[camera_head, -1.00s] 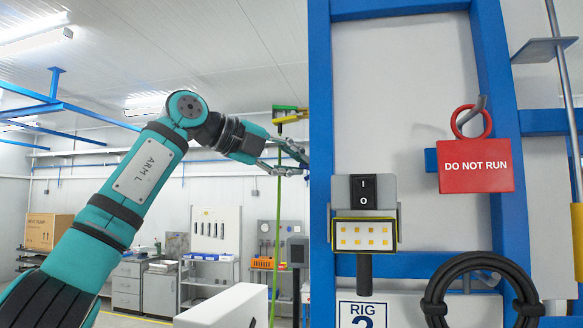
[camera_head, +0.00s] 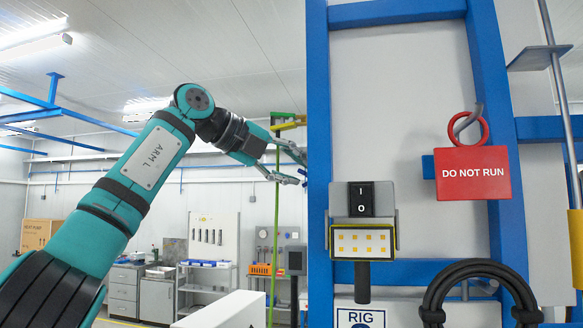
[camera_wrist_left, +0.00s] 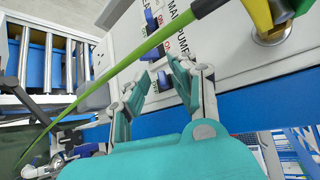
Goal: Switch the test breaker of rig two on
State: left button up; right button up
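My left gripper (camera_head: 297,168) is at the left edge of rig two's blue frame (camera_head: 317,110); the post hides part of it. In the left wrist view my left gripper (camera_wrist_left: 160,86) has its teal fingers apart, with nothing held. They are over a pale panel (camera_wrist_left: 225,45) with small blue switches (camera_wrist_left: 154,52), red "ON" marks and lettering including "MAIN PUMP". One switch is close to the fingertips; contact cannot be told. Which switch is the test breaker cannot be read. A black I/O rocker (camera_head: 360,199) is on rig two's front. My right gripper is not in view.
A red "DO NOT RUN" tag (camera_head: 473,173) hangs from a hook. A lamp (camera_head: 363,241) with yellow lights is below the rocker. A coiled black hose (camera_head: 437,290) hangs lower right. A green line (camera_wrist_left: 130,65) crosses near my left fingers.

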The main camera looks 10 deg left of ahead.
pick_arm(q)
jog(key=shift+a+r, duration=0.1)
jog(key=v, duration=0.8)
dwell(0.3)
dwell(0.4)
